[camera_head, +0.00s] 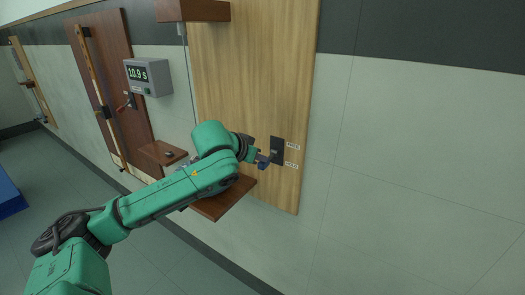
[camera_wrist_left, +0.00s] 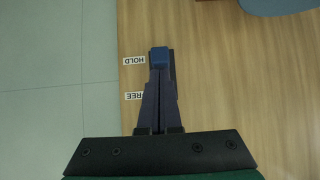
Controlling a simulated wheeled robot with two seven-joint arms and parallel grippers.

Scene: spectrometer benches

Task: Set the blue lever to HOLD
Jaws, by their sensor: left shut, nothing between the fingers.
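The blue lever (camera_wrist_left: 159,54) shows in the left wrist view as a blue block just past my fingertips, about level with the HOLD label (camera_wrist_left: 134,61). The FREE label (camera_wrist_left: 134,96) is beside my fingers. Both labels appear upside down there. In the head view the dark lever plate (camera_head: 277,148) is on a light wood panel, with FREE (camera_head: 293,146) above HOLD (camera_head: 291,165). My left gripper (camera_head: 262,158) is shut and empty at the plate, its tips at or touching the lever; the exact contact is hard to tell. My right gripper is not in view.
A brown shelf (camera_head: 222,198) sticks out below my left forearm, and a smaller one (camera_head: 163,153) is to its left. A grey timer (camera_head: 148,78) reads 10.9 s. A dark brown panel (camera_head: 112,70) stands farther left. The wall at right is clear.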

